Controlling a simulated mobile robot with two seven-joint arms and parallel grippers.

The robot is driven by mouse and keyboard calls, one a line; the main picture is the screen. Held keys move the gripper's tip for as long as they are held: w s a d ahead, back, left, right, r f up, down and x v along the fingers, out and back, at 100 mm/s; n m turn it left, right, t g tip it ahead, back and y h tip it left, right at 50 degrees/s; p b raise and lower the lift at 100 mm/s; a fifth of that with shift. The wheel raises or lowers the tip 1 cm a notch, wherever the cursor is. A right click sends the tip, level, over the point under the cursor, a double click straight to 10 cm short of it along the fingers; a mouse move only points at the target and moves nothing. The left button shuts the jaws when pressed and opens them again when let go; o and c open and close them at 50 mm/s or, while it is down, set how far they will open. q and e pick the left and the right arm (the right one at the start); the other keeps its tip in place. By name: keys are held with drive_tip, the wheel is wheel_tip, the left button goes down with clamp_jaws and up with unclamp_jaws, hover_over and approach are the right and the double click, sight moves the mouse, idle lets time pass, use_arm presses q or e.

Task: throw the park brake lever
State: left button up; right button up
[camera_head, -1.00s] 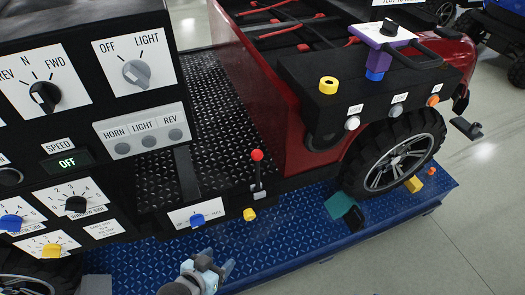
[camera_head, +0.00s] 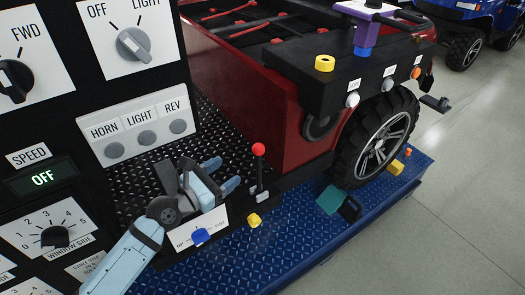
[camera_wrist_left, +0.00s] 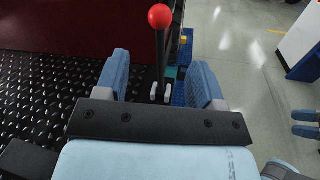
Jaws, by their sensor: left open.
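The lever with a red ball knob (camera_head: 258,150) stands upright on the dark floor edge beside the red vehicle body, right of the control panel. My left gripper (camera_head: 224,178) is open and empty, a little to the left of the lever, with its fingers pointing toward it. In the left wrist view the red knob (camera_wrist_left: 159,17) and its black shaft show beyond and between the two blue fingertips (camera_wrist_left: 160,82), apart from them. Two small pale tabs sit at the lever's base.
A control panel (camera_head: 60,120) with knobs and buttons fills the left. A blue knob (camera_head: 200,236) on a white plate sits below my gripper. A yellow knob (camera_head: 254,220) is below the lever. A wheel (camera_head: 380,140) and blue platform (camera_head: 290,245) lie to the right.

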sight(256, 151)
use_arm(q)
drive_tip(key=x, duration=1.3)
drive_tip(key=shift+w+d+p, duration=0.2)
drive_tip(key=shift+w+p, duration=0.05)
drive_tip(key=shift+p, duration=0.05)
